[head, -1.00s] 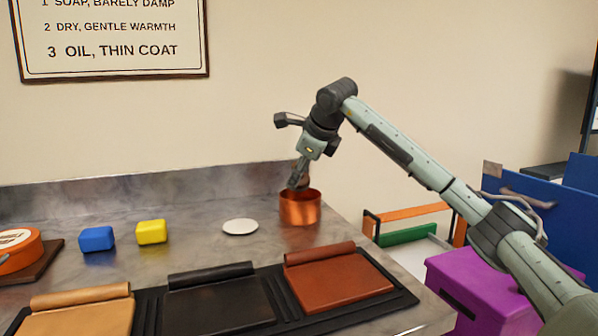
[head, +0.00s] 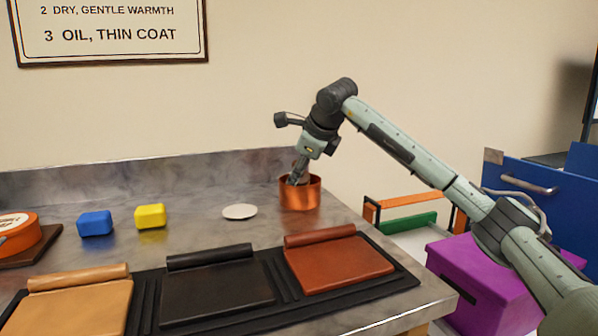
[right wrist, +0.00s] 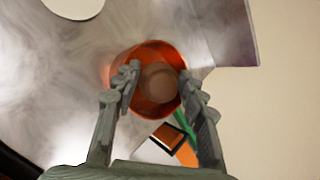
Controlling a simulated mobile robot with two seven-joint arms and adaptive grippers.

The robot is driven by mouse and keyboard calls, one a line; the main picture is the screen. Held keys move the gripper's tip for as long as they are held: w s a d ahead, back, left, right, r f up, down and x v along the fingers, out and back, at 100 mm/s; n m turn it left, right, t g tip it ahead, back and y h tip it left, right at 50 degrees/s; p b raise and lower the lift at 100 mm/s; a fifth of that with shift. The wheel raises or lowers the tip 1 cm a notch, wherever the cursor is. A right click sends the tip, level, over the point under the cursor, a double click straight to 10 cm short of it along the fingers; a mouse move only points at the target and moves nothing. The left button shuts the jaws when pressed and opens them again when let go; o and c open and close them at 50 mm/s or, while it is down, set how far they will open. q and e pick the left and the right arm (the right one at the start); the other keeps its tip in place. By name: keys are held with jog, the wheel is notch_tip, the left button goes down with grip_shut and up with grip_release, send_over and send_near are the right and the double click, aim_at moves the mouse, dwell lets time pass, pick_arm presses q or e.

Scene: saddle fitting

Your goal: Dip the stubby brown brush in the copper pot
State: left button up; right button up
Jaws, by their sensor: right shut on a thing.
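The copper pot (head: 300,199) stands on the metal counter near its right end. My right gripper (head: 297,180) points down into the pot's mouth, with its fingertips at about rim level. In the right wrist view, the round brown end of the stubby brush (right wrist: 158,82) sits between my right fingers (right wrist: 158,84), inside the outline of the pot (right wrist: 113,68). The gripper is shut on this brush. The brush's lower part is hidden, and I cannot tell how deep it reaches. My left gripper is out of view.
A white disc (head: 240,211) lies left of the pot. Yellow (head: 150,216) and blue (head: 95,223) blocks sit farther left. Tan, black and rust-brown leather pieces (head: 340,264) lie on a dark mat in front. A purple box (head: 480,280) stands beyond the counter's right edge.

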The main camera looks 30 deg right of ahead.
notch_tip(320, 180, up, 5)
jog(key=p, duration=0.4)
jog(key=shift+f, duration=0.2)
jog(key=shift+r+p, duration=0.35)
jog(key=shift+r, duration=0.85)
dwell(1.2)
jog(key=shift+r, duration=1.95)
